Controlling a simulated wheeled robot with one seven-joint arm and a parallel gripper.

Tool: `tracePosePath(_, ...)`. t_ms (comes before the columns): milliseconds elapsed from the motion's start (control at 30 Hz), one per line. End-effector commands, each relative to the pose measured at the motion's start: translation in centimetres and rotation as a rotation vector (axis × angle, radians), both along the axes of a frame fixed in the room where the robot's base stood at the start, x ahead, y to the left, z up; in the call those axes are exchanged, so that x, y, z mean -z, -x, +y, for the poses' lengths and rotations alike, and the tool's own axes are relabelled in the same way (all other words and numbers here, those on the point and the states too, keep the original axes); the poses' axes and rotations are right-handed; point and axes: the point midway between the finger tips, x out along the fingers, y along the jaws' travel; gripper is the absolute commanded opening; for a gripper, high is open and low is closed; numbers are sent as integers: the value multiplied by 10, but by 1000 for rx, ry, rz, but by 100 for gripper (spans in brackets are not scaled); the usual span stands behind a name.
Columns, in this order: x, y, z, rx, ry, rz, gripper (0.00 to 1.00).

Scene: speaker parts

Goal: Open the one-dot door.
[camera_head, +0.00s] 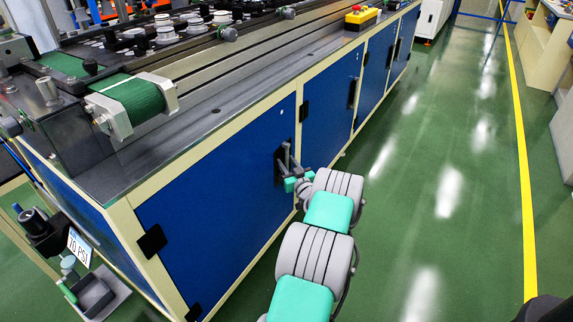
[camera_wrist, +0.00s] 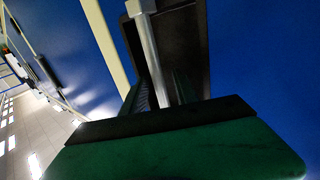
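The nearest blue cabinet door (camera_head: 222,196) is closed, flush with its cream frame. One small white dot shows near its upper right corner. Its handle (camera_head: 283,158) is a grey upright bar in a dark recess near the door's right edge. My gripper (camera_head: 292,183) is at the lower part of this handle. In the wrist view the metal handle bar (camera_wrist: 152,50) runs down between the two fingers of my gripper (camera_wrist: 163,90). The fingers are close together on either side of the bar and look shut on it. The exact contact is partly hidden.
More blue doors with dark handles (camera_head: 352,92) continue to the right along the cabinet. Black hinges (camera_head: 152,241) sit at the near door's left edge. The green floor (camera_head: 400,200) in front is clear. A green conveyor (camera_head: 135,97) stands on top.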

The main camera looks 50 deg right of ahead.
Motion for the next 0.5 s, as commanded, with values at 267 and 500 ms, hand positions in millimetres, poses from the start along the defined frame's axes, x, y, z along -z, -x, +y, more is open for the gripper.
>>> tracePosePath(267, 0, 0, 0, 0, 0, 0, 12)
tracePosePath(500, 0, 1, 0, 0, 0, 0, 0)
